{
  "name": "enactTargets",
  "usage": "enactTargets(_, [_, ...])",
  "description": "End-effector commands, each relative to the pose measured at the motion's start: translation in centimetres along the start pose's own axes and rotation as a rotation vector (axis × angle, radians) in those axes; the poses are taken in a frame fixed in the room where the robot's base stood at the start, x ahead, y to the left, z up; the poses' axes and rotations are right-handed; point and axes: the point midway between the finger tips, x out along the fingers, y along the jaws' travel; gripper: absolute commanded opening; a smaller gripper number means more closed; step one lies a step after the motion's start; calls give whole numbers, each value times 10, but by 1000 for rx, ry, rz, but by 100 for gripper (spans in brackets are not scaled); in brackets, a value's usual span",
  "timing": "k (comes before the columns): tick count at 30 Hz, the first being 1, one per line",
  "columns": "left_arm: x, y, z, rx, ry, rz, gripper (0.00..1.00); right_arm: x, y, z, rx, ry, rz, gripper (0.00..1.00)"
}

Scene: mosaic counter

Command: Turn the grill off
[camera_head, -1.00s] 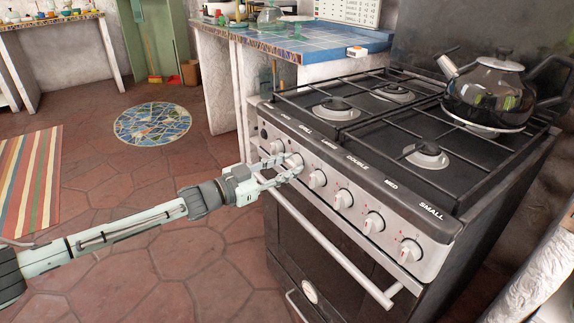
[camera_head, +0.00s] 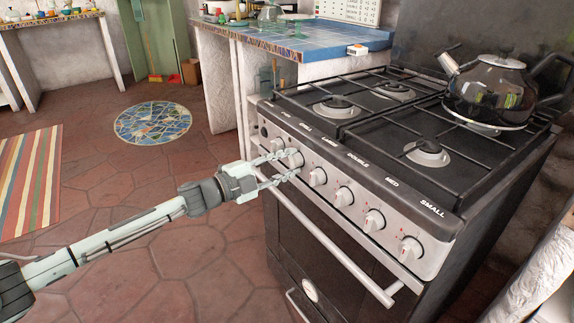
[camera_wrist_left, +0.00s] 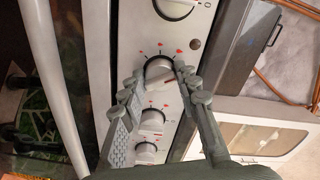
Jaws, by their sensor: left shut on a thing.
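The stove's control panel (camera_head: 330,189) carries a row of silver knobs below the label strip. The grill knob (camera_head: 297,159) is the second from the left, in line with the "GRILL" label. My left gripper (camera_head: 286,166) has its two fingers on either side of this knob and is shut on it. In the left wrist view the round knob (camera_wrist_left: 159,68) sits between the fingertips, with small red marks on the panel around it. The exact angle of its pointer is hard to read. My right gripper is not in view.
The oven handle bar (camera_head: 330,245) runs just below the knobs, close under my left gripper. A black kettle (camera_head: 488,92) stands on the back right burner. A blue tiled counter (camera_head: 320,42) stands beyond the stove. The floor at left is open.

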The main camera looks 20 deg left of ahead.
Motion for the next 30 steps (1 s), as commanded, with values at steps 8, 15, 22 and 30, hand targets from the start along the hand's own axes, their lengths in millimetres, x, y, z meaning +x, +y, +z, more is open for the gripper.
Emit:
enactTargets(8, [0,2,0,252,1,1,2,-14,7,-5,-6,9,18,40])
enactTargets(15, [0,1,0,424,0,0,2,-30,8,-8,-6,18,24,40])
enactTargets(22, [0,0,0,527,1,1,2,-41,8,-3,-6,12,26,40])
enactTargets(30, [0,0,0,573,1,1,2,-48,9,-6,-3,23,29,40])
